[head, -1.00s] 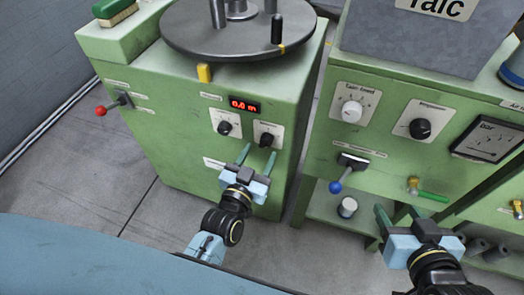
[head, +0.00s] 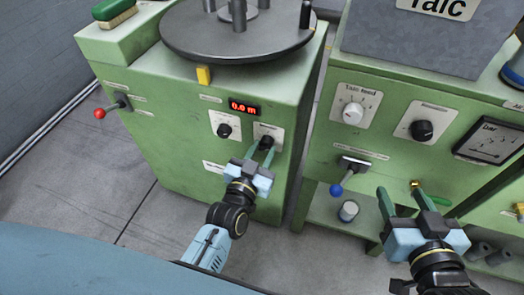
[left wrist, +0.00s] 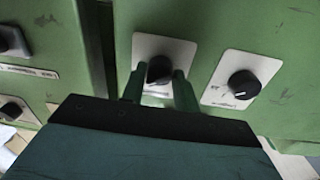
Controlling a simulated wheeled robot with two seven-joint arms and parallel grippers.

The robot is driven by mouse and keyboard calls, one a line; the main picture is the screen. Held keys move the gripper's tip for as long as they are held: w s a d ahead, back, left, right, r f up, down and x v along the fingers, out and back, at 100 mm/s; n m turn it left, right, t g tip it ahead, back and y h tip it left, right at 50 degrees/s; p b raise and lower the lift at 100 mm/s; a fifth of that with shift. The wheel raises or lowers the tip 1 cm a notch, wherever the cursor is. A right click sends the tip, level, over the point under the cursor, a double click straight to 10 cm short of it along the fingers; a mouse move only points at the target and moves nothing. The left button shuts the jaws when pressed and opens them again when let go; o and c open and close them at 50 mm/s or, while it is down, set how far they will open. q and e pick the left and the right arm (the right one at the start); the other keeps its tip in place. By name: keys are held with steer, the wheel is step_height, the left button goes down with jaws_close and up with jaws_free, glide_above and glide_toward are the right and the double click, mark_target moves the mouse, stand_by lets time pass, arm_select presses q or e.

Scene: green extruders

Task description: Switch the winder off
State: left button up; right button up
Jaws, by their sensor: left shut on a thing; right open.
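The winder is the green cabinet (head: 150,85) at left in the head view, with a dark turntable (head: 238,45) on top and a red display (head: 244,107) reading 0.0 m. Its front has two black knobs on white plates: a left knob (head: 224,130) and a right knob (head: 267,142). My left gripper (head: 261,152) is shut on the right knob. In the left wrist view, its fingers sit on either side of that knob (left wrist: 159,69), and the left knob (left wrist: 243,84) is free. My right gripper (head: 402,195) is open and empty before the neighbouring machine.
A red-ball lever (head: 99,113) is on the winder's left side. The neighbouring green machine carries a white knob (head: 352,112), a black knob (head: 421,130), a blue-ball lever (head: 337,189) and a grey talc box (head: 415,40). A narrow gap separates the machines.

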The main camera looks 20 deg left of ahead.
arm_select(q)
steer(key=n+p, duration=0.2)
steer(key=shift+n, duration=0.3)
steer(key=shift+c, duration=0.2)
steer(key=n+p, duration=0.2)
steer(key=n, duration=0.2)
steer(key=shift+n, duration=0.7)
steer(key=shift+n+p, duration=0.4)
steer(key=shift+n, duration=0.4)
steer(key=shift+f+n+y, duration=0.1)
steer(key=shift+n+y, duration=0.2)
steer(key=shift+n, duration=1)
arm_select(e)
steer(key=s+d+f+g+h, duration=0.1)
steer(key=s+d+f+g, duration=0.2)
steer(key=s+f+g, duration=0.2)
steer(key=s+d+f+g+h, duration=0.2)
steer(key=s+d+f+g, duration=0.1)
steer(key=s+f+g, duration=0.3)
steer(key=shift+s+d+f+m+h, duration=0.3)
steer(key=shift+s+f+m, duration=0.15)
steer(key=shift+f, duration=0.6)
arm_select(q)
steer(key=o, duration=1)
steer(key=shift+c, duration=0.2)
steer(key=shift+d, duration=0.1)
